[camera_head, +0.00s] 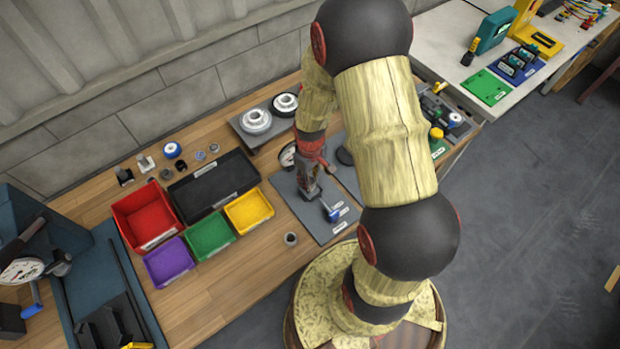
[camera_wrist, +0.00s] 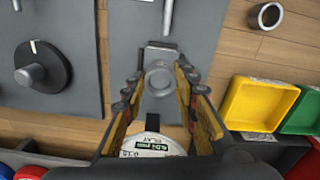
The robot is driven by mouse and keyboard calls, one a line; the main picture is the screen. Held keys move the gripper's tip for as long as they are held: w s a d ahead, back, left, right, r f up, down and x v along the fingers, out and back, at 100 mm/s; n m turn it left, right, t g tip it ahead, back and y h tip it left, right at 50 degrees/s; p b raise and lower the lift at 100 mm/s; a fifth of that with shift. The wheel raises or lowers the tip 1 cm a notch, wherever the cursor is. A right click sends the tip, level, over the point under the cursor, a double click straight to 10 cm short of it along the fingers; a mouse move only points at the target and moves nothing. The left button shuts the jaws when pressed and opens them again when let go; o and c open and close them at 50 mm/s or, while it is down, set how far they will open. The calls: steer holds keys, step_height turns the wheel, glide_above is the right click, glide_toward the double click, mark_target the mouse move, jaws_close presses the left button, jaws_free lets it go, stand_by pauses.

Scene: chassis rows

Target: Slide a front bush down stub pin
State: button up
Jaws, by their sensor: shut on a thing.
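My gripper (camera_head: 310,192) points down over the grey plate on the wooden bench. In the wrist view its two fingers (camera_wrist: 160,82) stand on either side of a grey part with a round ring top, and my gripper is shut on this bush (camera_wrist: 158,79). A flat grey block (camera_wrist: 160,52) shows just beyond it; I cannot tell whether the bush touches it or a pin. No pin is visible inside the ring. Another grey bush (camera_head: 291,239) stands loose on the bench, also seen in the wrist view (camera_wrist: 266,15). A black disc with a grey stub (camera_wrist: 30,75) lies at left.
A white dial (camera_wrist: 150,145) sits close below the fingers. A blue-ended rod (camera_head: 332,214) lies on the plate. Red (camera_head: 147,214), yellow (camera_head: 249,210), green (camera_head: 210,236) and purple (camera_head: 169,262) bins stand left. Bare wood shows around the loose bush.

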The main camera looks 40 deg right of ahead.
steer(key=shift+f, duration=0.5)
steer(key=o, duration=1.3)
step_height(320, 180, up, 12)
stand_by(0.3)
